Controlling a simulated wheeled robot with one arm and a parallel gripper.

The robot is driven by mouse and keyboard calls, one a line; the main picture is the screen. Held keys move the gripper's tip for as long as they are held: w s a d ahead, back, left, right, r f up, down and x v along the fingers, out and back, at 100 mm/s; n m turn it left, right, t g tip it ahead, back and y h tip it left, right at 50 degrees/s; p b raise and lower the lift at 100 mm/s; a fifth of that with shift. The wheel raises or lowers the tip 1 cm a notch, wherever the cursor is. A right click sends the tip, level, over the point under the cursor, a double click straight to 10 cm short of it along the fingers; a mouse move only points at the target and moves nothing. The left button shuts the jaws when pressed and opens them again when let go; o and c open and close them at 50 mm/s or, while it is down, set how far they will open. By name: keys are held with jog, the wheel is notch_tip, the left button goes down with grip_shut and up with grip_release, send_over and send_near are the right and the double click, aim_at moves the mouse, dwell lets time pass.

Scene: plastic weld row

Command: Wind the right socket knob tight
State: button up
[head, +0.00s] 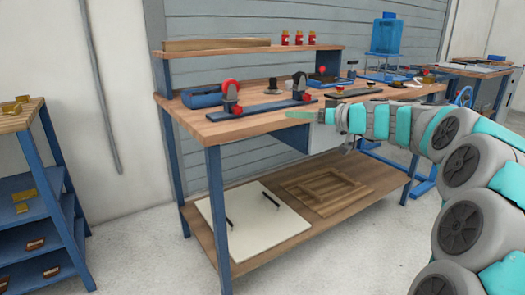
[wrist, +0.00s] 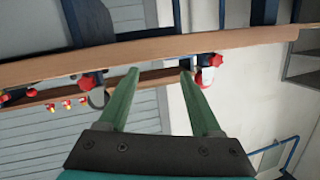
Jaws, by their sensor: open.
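On the workbench a long blue bar (head: 262,107) carries two dark sockets. The right socket (head: 299,82) has a small red knob (head: 307,97) low on its front. The left socket has a red knob (head: 237,110) and a larger round red part (head: 231,87) above. My gripper (head: 288,114) is in front of the bar, near the bench's front edge. In the wrist view, which is upside down, its green fingers (wrist: 160,71) are apart with nothing held.
The workbench (head: 190,115) has a raised shelf (head: 245,52) with red jars (head: 299,38) behind the bar. Black and red tools and a blue tank (head: 387,38) stand to the right. The lower shelf holds a white board (head: 250,225). A blue rack (head: 40,190) stands at left.

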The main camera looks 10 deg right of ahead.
jog(key=s+a+f+n+g+p, duration=0.1)
jog(key=s+a+f+g, duration=0.1)
jog(key=s+a, duration=0.4)
jog(key=s+a+f+n+g+p, duration=0.1)
jog(key=s+a+f+g, duration=0.1)
jog(key=s+a+g, duration=0.2)
jog(key=shift+s+a+f, duration=0.2)
jog(key=shift+s+a, duration=1.05)
jog(key=shift+s, duration=0.6)
